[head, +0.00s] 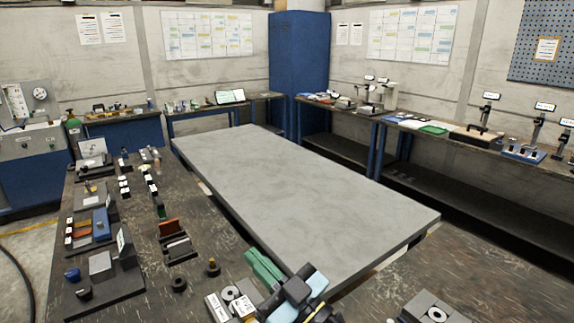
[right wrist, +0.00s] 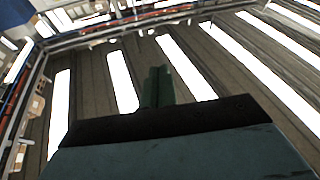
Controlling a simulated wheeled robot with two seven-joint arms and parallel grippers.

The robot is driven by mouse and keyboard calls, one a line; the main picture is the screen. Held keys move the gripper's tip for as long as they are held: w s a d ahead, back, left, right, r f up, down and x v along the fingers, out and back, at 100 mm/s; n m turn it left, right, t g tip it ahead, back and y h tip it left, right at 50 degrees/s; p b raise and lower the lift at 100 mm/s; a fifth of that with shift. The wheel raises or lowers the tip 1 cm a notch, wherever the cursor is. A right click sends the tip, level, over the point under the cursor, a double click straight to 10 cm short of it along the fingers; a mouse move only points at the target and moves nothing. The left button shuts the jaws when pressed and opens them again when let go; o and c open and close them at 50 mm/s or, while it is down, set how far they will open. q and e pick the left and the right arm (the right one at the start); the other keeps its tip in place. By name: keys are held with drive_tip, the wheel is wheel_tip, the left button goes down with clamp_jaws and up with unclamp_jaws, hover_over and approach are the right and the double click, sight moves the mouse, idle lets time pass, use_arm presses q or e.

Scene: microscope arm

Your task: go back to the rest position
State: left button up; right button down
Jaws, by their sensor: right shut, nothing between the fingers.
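My right gripper (head: 264,268) shows at the bottom middle of the head view, with green fingers over the near edge of the grey slab table. In the right wrist view the fingers (right wrist: 157,87) are together with nothing between them. That view looks up past them at the ceiling lights, so the gripper points upward. My left gripper is not in view.
The big grey slab (head: 300,190) is bare. A dark bench at left holds several fixtures, including a blue block (head: 101,224). A grey block with a ring (head: 232,303) stands beside my right gripper. Another ringed block (head: 433,309) sits at bottom right.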

drive_tip(key=w+d+f+m+t+h, duration=0.2)
drive_tip(key=d+f+m+t+h, duration=0.2)
drive_tip(key=d+m+h, duration=0.5)
drive_tip(key=s+d+f+m+g+h, duration=0.3)
drive_tip(key=s+d+f+g+h, duration=0.25)
drive_tip(key=d+f+h, duration=0.4)
drive_tip(key=s+d+f+n+g+y, duration=0.1)
drive_tip(key=s+d+f+g, duration=0.2)
drive_tip(key=s, duration=0.4)
drive_tip(key=s+d+f+n+g+y, duration=0.1)
drive_tip(key=s+d+f+g, duration=0.1)
drive_tip(key=s+f+g, duration=0.35)
drive_tip(key=s+d+f+n+g, duration=0.1)
drive_tip(key=s+d+f, duration=0.15)
drive_tip(key=s, duration=0.55)
wheel_tip(320, 180, down, 28)
drive_tip(key=s+r+g+b, duration=0.1)
drive_tip(key=s+g+b, duration=0.1)
drive_tip(key=b, duration=0.2)
drive_tip(key=s+d+f+b, duration=0.1)
drive_tip(key=s+f, duration=0.7)
drive_tip(key=f, duration=0.1)
drive_tip(key=s+d+f+b, duration=0.1)
drive_tip(key=s+d+f, duration=0.1)
drive_tip(key=s+f, duration=0.6)
drive_tip(key=shift+d+f+g+b, duration=0.25)
drive_tip(key=shift+f+g+b, duration=0.15)
drive_tip(key=shift+f, duration=0.25)
